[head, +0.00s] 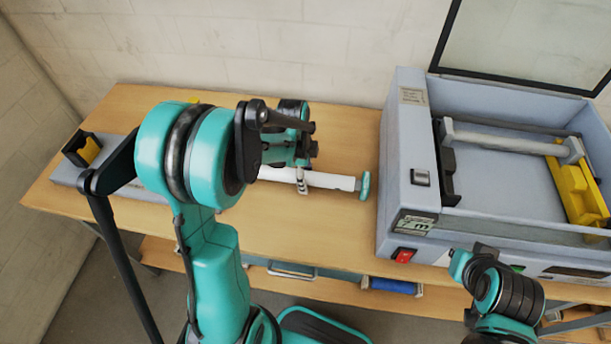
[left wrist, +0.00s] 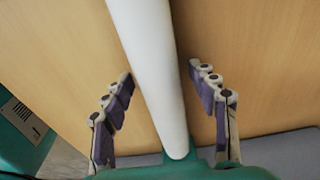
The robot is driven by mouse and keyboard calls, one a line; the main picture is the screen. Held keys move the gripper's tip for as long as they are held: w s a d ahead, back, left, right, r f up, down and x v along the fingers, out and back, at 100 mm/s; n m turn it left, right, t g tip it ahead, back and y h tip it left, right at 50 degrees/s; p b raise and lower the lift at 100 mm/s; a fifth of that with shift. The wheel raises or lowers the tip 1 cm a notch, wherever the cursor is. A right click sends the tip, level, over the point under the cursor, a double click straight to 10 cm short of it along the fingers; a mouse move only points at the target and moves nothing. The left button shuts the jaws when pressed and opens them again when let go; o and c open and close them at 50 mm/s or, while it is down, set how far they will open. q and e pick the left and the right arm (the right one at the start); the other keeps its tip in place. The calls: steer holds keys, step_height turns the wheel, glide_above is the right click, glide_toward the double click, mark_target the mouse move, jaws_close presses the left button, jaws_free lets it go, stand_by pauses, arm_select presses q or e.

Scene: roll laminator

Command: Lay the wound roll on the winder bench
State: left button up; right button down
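The white roll (head: 331,180) with a teal end cap (head: 365,185) is over the middle of the wooden table; my left arm hides its left part. In the left wrist view the roll (left wrist: 150,62) runs between the fingers of my left gripper (left wrist: 160,76), which stand apart with a gap on each side. The left gripper (head: 302,178) is around the roll in the head view. A grey base with a black and yellow support (head: 84,150), perhaps the winder bench, is at the left, partly hidden by my arm. My right gripper (head: 463,264) is low at the right; its fingers are unclear.
The grey laminator (head: 408,150) stands at the right with its lid (head: 525,40) raised. A grey bar (head: 505,140) lies across its opening beside a yellow part (head: 578,190). Bare wood (head: 345,235) lies in front of the roll. A blue roll (head: 390,285) is below the tabletop.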

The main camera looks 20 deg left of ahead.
arm_select(q)
steer(key=shift+r, duration=0.25)
steer(key=r+p, duration=0.1)
steer(key=r, duration=0.2)
steer(key=a+r+p, duration=0.1)
steer(key=r, duration=0.3)
steer(key=r+p, duration=0.1)
steer(key=r, duration=0.3)
steer(key=shift+s+a, duration=0.15)
steer(key=s+d+r+n+t, duration=0.2)
steer(key=s+d+n+t, duration=0.1)
steer(key=s+n, duration=0.3)
steer(key=s+d+r+n+t+y, duration=0.1)
steer(key=s+d+r+n+t, duration=0.2)
steer(key=s+n, duration=0.4)
steer(key=shift+d+n+t+p, duration=0.4)
steer(key=shift+d+n, duration=0.1)
steer(key=shift+n, duration=0.6)
